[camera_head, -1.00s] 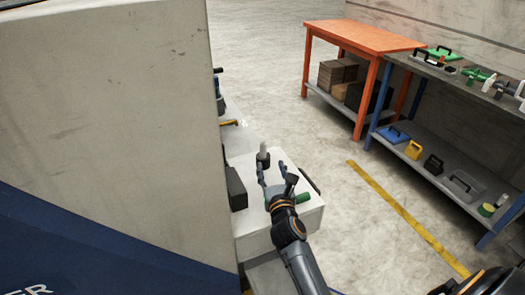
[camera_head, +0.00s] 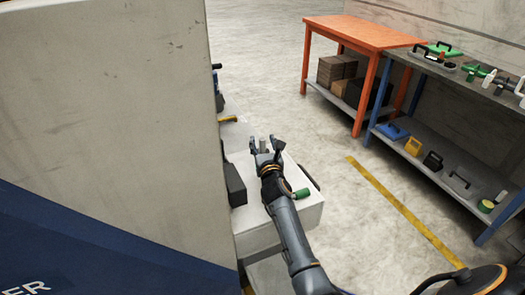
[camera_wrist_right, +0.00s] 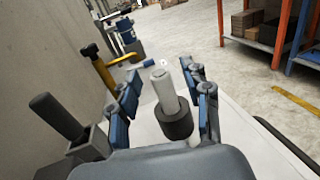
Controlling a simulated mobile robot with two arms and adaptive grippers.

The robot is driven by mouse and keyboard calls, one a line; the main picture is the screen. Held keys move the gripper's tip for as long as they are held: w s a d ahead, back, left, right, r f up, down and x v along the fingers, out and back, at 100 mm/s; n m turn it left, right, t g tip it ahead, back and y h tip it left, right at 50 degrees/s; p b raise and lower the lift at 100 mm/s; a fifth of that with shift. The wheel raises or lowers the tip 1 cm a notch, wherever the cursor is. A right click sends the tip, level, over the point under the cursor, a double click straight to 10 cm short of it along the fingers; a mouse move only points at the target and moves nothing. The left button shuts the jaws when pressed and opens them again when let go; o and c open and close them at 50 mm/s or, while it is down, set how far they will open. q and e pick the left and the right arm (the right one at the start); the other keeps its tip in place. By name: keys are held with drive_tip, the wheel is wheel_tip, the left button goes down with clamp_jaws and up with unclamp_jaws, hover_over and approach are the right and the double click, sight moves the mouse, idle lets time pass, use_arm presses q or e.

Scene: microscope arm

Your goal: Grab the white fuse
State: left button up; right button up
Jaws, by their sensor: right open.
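The white fuse (camera_wrist_right: 164,88) stands upright in a dark round base (camera_wrist_right: 174,122) on a white surface (camera_wrist_right: 223,140). In the right wrist view it is between the two blue-grey fingers of my right gripper (camera_wrist_right: 160,100). The fingers are apart, with a visible gap on each side of the fuse. In the head view my right gripper (camera_head: 266,146) is over the white block, and the fuse (camera_head: 263,144) shows only partly between its fingers. My left gripper is not in view.
A dark block (camera_head: 235,185) and a green cylinder (camera_head: 301,193) are on the white block. In the wrist view a dark-handled lever (camera_wrist_right: 60,118) and a yellow bar (camera_wrist_right: 105,72) are at the left. A large grey wall (camera_head: 110,110) blocks the left side.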

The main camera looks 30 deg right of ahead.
clamp_jaws()
